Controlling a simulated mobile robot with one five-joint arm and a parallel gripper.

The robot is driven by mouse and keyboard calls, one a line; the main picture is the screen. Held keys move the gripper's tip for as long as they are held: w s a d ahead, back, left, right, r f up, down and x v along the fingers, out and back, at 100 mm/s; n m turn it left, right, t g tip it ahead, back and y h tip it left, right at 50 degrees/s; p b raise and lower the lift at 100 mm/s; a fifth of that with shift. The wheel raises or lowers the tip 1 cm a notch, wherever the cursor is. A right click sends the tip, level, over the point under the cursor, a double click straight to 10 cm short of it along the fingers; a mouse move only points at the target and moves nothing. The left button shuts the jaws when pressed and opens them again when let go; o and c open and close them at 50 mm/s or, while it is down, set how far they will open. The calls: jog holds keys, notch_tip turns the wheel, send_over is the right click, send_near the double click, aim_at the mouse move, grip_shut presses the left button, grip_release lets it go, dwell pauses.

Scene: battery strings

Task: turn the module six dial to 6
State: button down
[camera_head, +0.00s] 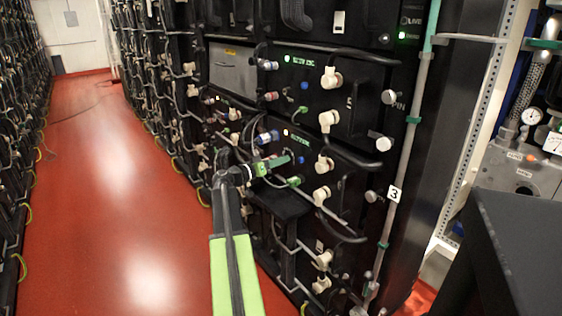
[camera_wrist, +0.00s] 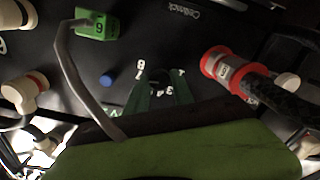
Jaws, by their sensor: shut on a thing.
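My gripper (camera_head: 276,161) reaches the front of a black battery module (camera_head: 331,175). In the wrist view my green fingers (camera_wrist: 158,92) are shut at the middle of a ring of white numerals, on the dial there. The fingers cover the dial, so I cannot tell which number it points to. The wrist view appears upside down, with inverted lettering on the black panel (camera_wrist: 150,40). A blue button (camera_wrist: 105,80) sits left of my fingers.
A red-collared plug (camera_wrist: 225,71) with a dark cable is close on the right in the wrist view. Beige connectors (camera_head: 323,163) and loose cables crowd the rack front. The red aisle floor (camera_head: 125,180) is clear.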

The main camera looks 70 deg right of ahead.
jog(key=n, duration=0.6)
jog(key=shift+s+n, duration=0.15)
jog(key=shift+n, duration=0.25)
dwell(0.4)
jog(key=c, duration=1.1)
grip_release()
jog(key=v, duration=1.7)
jog(key=shift+a, duration=0.25)
